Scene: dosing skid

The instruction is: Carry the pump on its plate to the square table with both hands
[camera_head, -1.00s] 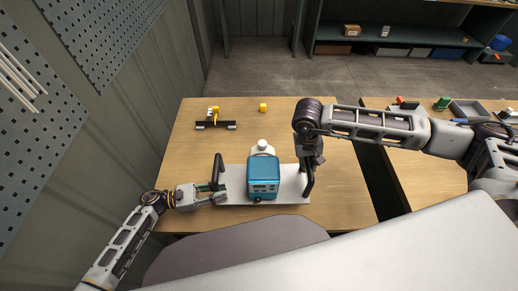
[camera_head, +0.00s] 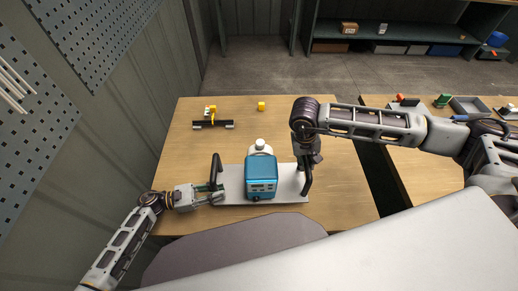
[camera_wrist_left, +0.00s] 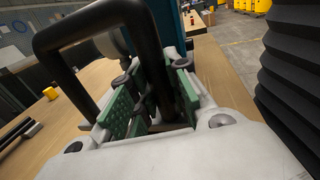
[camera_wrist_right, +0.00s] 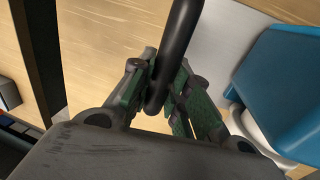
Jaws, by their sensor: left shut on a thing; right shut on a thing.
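The blue pump (camera_head: 262,178) with a white cap stands upright on a white plate (camera_head: 292,187) over the near part of a wooden table. The plate has a black handle at each end. My left gripper (camera_head: 217,190) is shut on the left handle (camera_head: 216,168); the left wrist view shows the black bar (camera_wrist_left: 150,55) between its green pads. My right gripper (camera_head: 306,166) is shut on the right handle (camera_head: 307,181); the right wrist view shows this bar (camera_wrist_right: 170,55) between the pads. Whether the plate touches the table is hard to tell. I cannot tell which table is the square one.
A black bar with a yellow part (camera_head: 212,122) and a small yellow object (camera_head: 261,106) lie farther back on the wooden table (camera_head: 340,195). A second table (camera_head: 425,165) with a grey tray (camera_head: 470,106) stands at right, across a dark gap. A perforated panel wall is at left.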

